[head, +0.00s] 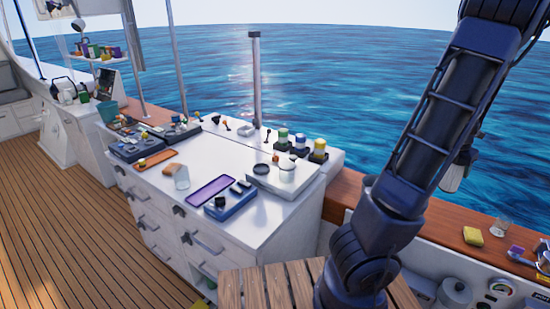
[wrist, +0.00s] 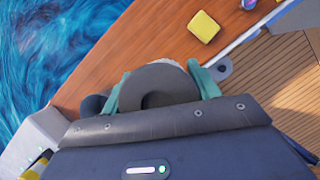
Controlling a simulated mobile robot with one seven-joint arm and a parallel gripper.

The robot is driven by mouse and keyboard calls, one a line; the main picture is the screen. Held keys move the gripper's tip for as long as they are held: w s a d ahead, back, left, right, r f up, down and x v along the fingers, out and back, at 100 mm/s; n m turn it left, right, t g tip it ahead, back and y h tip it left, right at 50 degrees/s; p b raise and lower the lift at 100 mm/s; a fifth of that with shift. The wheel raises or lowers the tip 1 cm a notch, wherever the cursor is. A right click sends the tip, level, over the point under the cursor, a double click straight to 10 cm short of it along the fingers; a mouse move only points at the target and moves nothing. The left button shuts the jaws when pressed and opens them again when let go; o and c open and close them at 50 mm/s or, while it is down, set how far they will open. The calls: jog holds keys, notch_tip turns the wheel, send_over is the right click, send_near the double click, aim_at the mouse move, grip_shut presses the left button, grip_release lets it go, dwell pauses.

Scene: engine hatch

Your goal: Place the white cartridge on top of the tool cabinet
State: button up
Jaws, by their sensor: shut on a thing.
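The white cartridge (head: 452,180) hangs at the right of the head view, partly behind my arm, over the wooden rail and water. My gripper (wrist: 163,88) is shut on it; its teal fingers sit on both sides of a round dark grey end with a thin white rim behind. The rest of the cartridge is hidden in the wrist view. The white tool cabinet (head: 278,215), with drawers at its front, stands in the middle of the head view, left of and apart from my gripper. Its top carries several things.
On the cabinet top are a purple tray (head: 210,191), a blue box (head: 231,204), an orange tray (head: 156,160), a clear cup (head: 181,178) and several jars (head: 319,149). The front right of the top is bare. A slatted wooden stool (head: 262,290) stands before it. A yellow sponge (head: 473,236) lies on the rail.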

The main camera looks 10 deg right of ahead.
jog(key=w+a+r+n+t, duration=0.1)
jog(key=w+a+r+n, duration=0.1)
jog(key=w+a, duration=0.6)
jog(key=w+a+r+n+y, duration=0.15)
jog(key=w+a, duration=0.25)
jog(key=w, duration=0.8)
jog(key=w+a+r+n+t, duration=0.1)
jog(key=w+a+n, duration=0.2)
jog(key=w+a, duration=0.55)
jog(key=w+a+r+n, duration=0.2)
jog(key=w+a, duration=0.8)
jog(key=w, duration=0.1)
jog(key=w+a+r+n+y, duration=0.1)
jog(key=w+a, duration=0.2)
jog(key=a, duration=0.6)
jog(key=w+a+r+n+t, duration=0.1)
jog(key=w+a+n, duration=0.15)
jog(key=a, duration=0.55)
jog(key=w+a+r+n+y, duration=0.1)
jog(key=w+a, duration=0.2)
jog(key=a, duration=0.6)
jog(key=s+a+r+n+y, duration=0.1)
jog(key=a+r+n, duration=0.1)
jog(key=a, duration=1.1)
jog(key=s+a+r+n+y, duration=0.1)
jog(key=a+n, duration=0.1)
jog(key=a, duration=1.2)
notch_tip(320, 180, down, 20)
jog(key=shift+w+r, duration=0.2)
